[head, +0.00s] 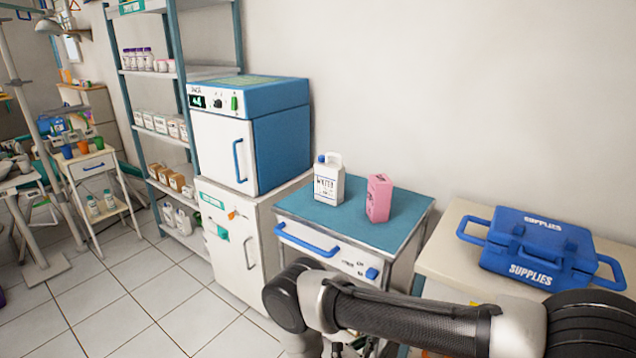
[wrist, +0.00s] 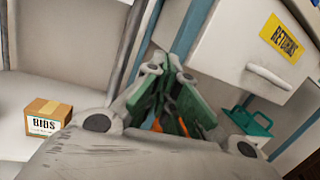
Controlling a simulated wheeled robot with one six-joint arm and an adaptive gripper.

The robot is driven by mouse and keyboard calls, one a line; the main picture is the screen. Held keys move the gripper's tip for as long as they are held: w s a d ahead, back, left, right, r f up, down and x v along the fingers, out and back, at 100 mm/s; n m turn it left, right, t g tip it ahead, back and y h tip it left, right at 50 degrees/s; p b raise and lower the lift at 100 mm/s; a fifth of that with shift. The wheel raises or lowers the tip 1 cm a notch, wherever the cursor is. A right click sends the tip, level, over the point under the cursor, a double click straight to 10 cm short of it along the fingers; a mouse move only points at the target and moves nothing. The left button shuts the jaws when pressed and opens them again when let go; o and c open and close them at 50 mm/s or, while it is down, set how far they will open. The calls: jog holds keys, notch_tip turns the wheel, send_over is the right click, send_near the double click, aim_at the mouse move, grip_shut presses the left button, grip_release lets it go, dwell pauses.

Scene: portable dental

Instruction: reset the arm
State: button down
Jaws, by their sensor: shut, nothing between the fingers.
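My arm (head: 405,318) stretches across the lower right of the head view, in front of the small cabinet and the supplies table. In the wrist view my gripper (wrist: 178,70) is shut, with its green-padded fingers together and nothing held. In the head view the gripper itself cannot be made out; the lower edge of the picture cuts off that area.
A blue-topped cabinet (head: 332,216) bears a white jug (head: 328,182) and a pink carton (head: 378,198). A blue supplies case (head: 535,250) lies on the right table. The wrist view shows a BIBS box (wrist: 45,118), a RETURNS-labelled drawer (wrist: 240,45) and a green caddy (wrist: 250,122).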

jog(key=s+d+r+m+g+y, duration=0.3)
jog(key=r+m, duration=0.6)
jog(key=r, duration=0.9)
jog(key=s+d+r+m+g+y, duration=0.3)
jog(key=s+d+r+m+y, duration=0.4)
jog(key=r, duration=1.2)
jog(key=s+d+r+m+g+y, duration=0.2)
jog(key=s+d+r+m, duration=0.7)
jog(key=r, duration=1)
jog(key=s+m+y, duration=0.1)
jog(key=m+y, duration=0.1)
jog(key=shift+d+m+g+y, duration=0.25)
jog(key=shift+m+g+y, duration=0.15)
